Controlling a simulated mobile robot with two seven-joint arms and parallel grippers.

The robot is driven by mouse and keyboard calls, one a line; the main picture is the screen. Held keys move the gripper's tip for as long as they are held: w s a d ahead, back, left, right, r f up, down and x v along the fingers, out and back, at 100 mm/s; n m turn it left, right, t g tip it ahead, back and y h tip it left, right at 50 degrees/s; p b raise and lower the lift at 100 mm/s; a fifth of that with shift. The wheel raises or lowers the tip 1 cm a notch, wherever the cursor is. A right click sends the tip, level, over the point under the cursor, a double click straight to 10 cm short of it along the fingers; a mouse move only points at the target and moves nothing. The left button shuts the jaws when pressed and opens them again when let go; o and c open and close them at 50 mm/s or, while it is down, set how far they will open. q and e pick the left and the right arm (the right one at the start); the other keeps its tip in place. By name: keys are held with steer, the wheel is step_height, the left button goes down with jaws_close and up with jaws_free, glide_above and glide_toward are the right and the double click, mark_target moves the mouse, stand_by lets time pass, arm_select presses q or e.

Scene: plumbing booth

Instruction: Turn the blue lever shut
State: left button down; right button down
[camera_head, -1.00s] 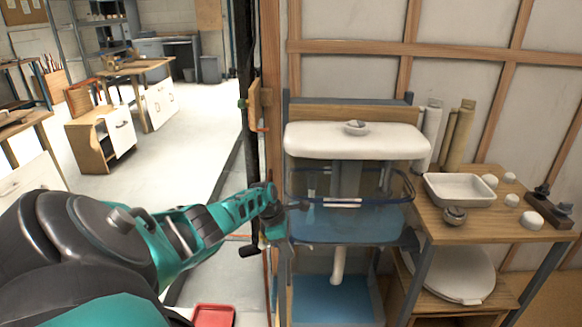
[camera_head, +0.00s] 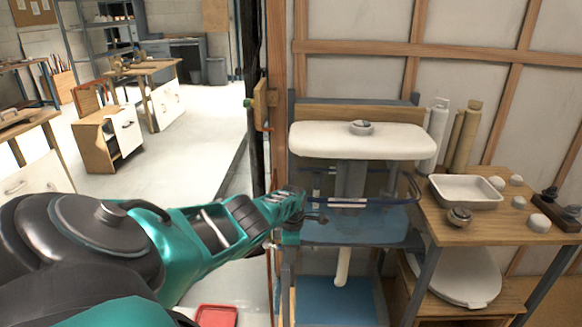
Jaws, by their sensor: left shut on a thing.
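My left gripper (camera_head: 294,216) reaches in from the left to the left side of the sink stand, below the white basin (camera_head: 360,141). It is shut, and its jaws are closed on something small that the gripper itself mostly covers. This is in the place of the blue lever, whose blue colour I cannot make out clearly there. A small dark part sticks out to the right of the gripper. My right gripper is out of view.
A blue rail (camera_head: 412,187) runs around the stand under the basin. A wooden bench (camera_head: 452,232) with a white tray (camera_head: 466,204) stands at the right. A wooden post (camera_head: 276,70) rises behind the gripper.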

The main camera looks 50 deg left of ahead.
arm_select(q)
steer(key=shift+s+d+f, duration=0.1)
steer(key=c, duration=1.1)
jaws_free()
step_height(320, 180, up, 8)
steer(key=p, duration=0.6)
steer(key=shift+r, duration=0.25)
steer(key=shift+r+b, duration=0.3)
steer(key=shift+r, duration=1.95)
